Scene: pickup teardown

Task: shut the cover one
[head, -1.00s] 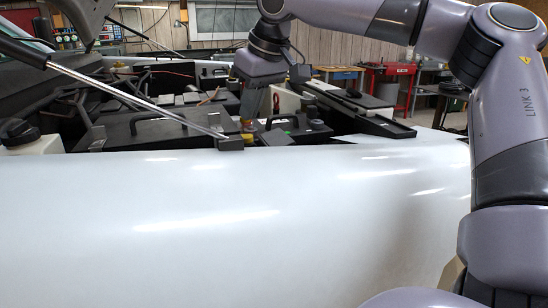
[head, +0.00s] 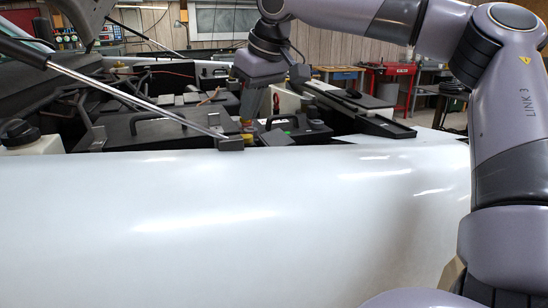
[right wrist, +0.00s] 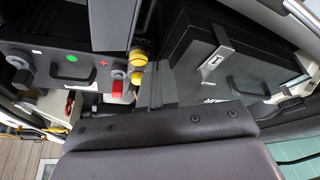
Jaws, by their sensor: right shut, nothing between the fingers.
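My right gripper (head: 248,122) is shut and empty, reaching down into the engine bay beside yellow caps (head: 247,139). In the right wrist view its shut fingers (right wrist: 156,90) are between two black boxes. One box has a green dot (right wrist: 72,58), a red plus and a red terminal. The other box (right wrist: 190,60) has a metal latch and a handle. I cannot tell which part is cover one. My left gripper is out of view.
The white fender (head: 200,220) fills the foreground. A metal strut (head: 130,95) slants down at left to a dark bracket (head: 230,144). A handled black box (head: 150,130) lies left of the gripper. A red cart (head: 388,85) stands behind.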

